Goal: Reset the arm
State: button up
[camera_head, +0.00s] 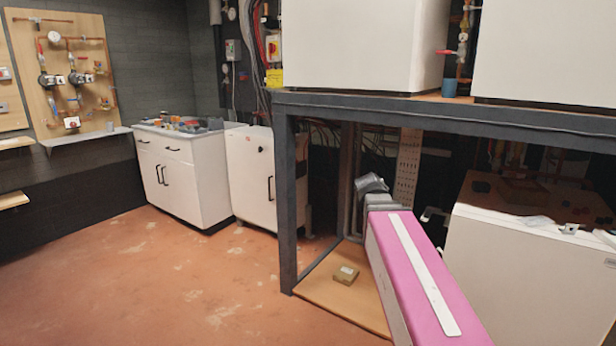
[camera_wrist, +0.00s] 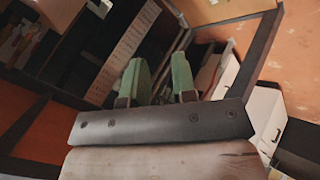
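My gripper (camera_wrist: 160,72) shows in the wrist view with two green fingers apart and nothing between them. Its dark mounting plate and a pale link of mine fill the lower part of that view. In the head view, my pink arm link with a white stripe reaches from the bottom right into the lower bay of a dark metal frame (camera_head: 287,200). The fingers cannot be made out clearly in the head view. The wrist view is tilted and shows the frame bars and a perforated strip (camera_wrist: 122,52) beyond the fingers.
White units (camera_head: 360,45) stand on top. A large white unit (camera_head: 525,270) stands at the right. White cabinets (camera_head: 185,175) stand at the back left. The red floor (camera_head: 150,280) at left is clear.

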jog(key=s+a+f+m+g+y, duration=0.2)
jog(key=s+f, duration=0.5)
jog(key=f, duration=0.6)
jog(key=s+a+f+m+g+y, duration=0.2)
jog(key=s+f, duration=0.6)
jog(key=f, duration=0.5)
jog(key=shift+a+g+y, duration=0.5)
jog(key=shift+a+g, duration=0.5)
jog(key=shift+g, duration=0.2)
